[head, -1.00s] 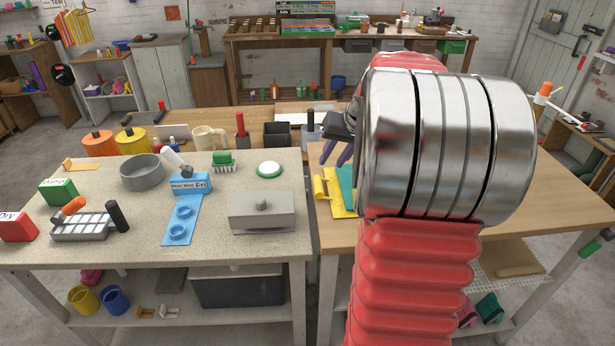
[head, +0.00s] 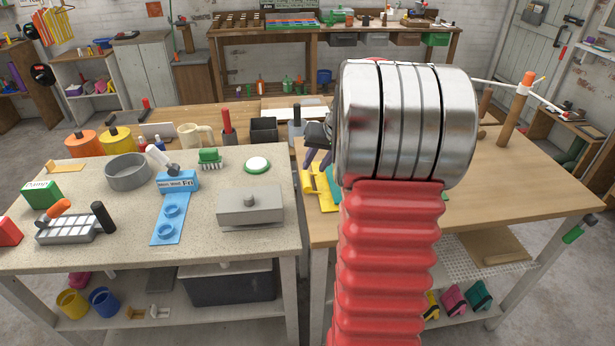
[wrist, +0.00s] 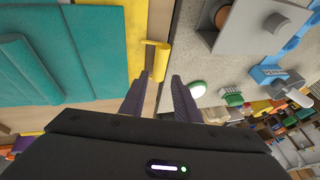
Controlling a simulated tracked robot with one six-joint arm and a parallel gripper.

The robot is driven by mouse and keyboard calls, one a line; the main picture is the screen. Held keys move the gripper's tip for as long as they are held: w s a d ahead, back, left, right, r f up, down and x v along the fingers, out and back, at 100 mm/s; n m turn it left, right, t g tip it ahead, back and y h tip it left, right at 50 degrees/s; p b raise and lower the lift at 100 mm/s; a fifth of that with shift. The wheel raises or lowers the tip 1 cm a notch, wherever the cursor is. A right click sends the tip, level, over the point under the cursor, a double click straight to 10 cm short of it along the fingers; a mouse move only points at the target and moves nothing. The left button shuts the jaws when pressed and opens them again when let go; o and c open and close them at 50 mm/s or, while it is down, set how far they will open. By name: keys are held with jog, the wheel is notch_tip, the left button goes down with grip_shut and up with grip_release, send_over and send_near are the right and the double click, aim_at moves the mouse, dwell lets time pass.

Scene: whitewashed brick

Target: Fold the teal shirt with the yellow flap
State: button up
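The teal shirt (wrist: 85,50) lies flat at the left of the wrist view, with a raised strip of teal along its left part. A yellow flap (wrist: 138,35) shows along its right edge, with a yellow rounded grip (wrist: 157,62) sticking out. In the head view the yellow flap (head: 317,186) and a bit of the teal shirt (head: 328,200) show on the wooden table, mostly hidden behind my arm. My gripper (wrist: 160,85) has its two purple fingers apart with nothing between them. The yellow grip appears just beyond the fingertips; I cannot tell the height gap.
The speckled counter (head: 110,225) at left holds a grey lidded box (head: 250,205), a blue pill organizer (head: 172,215) and a green brush (head: 209,158). Wooden posts (head: 515,112) with a line stand at the wooden table's far right. The table's right part is clear.

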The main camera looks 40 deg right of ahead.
aim_at(307, 177)
jog(key=x, duration=0.8)
jog(key=shift+r, duration=0.1)
grip_shut()
dwell(0.4)
